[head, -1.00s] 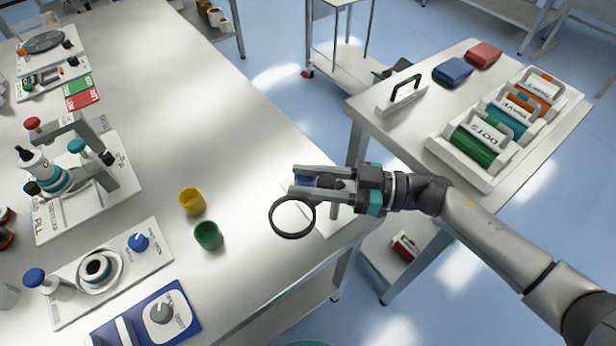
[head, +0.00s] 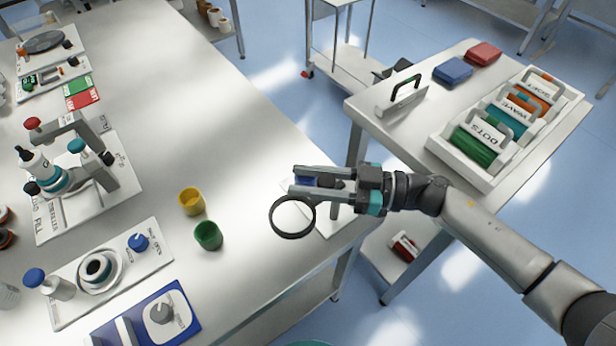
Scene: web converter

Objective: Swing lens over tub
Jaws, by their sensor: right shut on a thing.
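The lens, a thin black ring (head: 293,217), shows just below and left of the fingertips of my right gripper (head: 293,181). That gripper reaches in from the right over the table's right edge and is shut on the lens's mount. A white base plate (head: 332,217) lies partly hidden beneath. A yellow cup (head: 191,201) and a green cup (head: 208,236) stand left of the ring, apart from it; I cannot tell which vessel is the tub. My left gripper is not in view.
The white table (head: 200,110) carries a filling station (head: 75,190), a plate with a round dish (head: 97,269) and a blue dial box (head: 160,311). A side table at right holds a rack of labelled rolls (head: 490,182). The table's middle is clear.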

